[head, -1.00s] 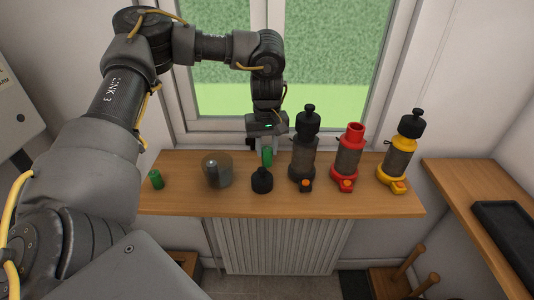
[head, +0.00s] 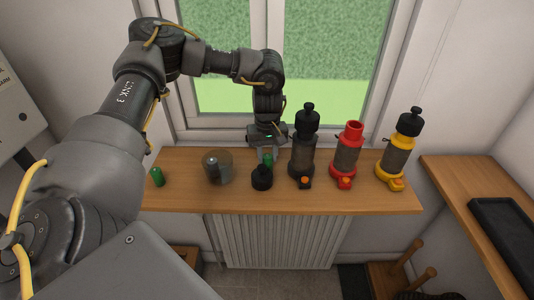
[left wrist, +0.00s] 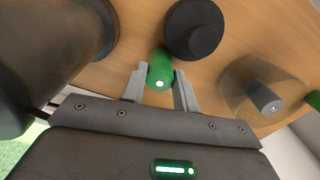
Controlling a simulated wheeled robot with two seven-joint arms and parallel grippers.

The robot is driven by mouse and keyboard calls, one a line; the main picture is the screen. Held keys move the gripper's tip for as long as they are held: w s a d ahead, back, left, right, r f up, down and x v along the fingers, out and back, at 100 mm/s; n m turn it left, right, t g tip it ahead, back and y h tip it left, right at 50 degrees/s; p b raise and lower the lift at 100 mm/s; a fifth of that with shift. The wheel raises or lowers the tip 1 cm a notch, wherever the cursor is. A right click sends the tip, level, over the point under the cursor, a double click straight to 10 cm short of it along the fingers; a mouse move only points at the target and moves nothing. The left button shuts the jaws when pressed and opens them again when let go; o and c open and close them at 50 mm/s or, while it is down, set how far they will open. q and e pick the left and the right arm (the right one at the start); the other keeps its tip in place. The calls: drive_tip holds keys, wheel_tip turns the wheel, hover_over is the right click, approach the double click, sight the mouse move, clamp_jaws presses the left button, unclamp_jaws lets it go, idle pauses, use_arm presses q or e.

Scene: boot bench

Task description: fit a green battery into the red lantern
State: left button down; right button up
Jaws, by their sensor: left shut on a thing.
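My left gripper (head: 268,152) points down at the wooden shelf and is shut on a green battery (head: 268,160). In the left wrist view the battery (left wrist: 160,66) sits between the two fingertips (left wrist: 160,87). Its lower part is hidden in the head view by a loose black cap (head: 261,178) in front of it. The red lantern (head: 347,157) stands upright to the right, its red top without a cap. A second green battery (head: 157,177) stands at the shelf's left end. My right gripper is not in view.
A dark lantern (head: 303,158) stands between my left gripper and the red lantern. A yellow lantern (head: 396,157) stands further right. A clear jar (head: 224,172) with a grey cylinder inside is left of the gripper. The window is close behind the shelf (head: 200,200).

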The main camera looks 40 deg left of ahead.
sight(267, 156)
use_arm(q)
drive_tip(key=c, duration=1.1)
unclamp_jaws()
drive_tip(key=shift+f, duration=0.1)
wheel_tip(267, 156, up, 13)
drive_tip(key=shift+f, duration=0.2)
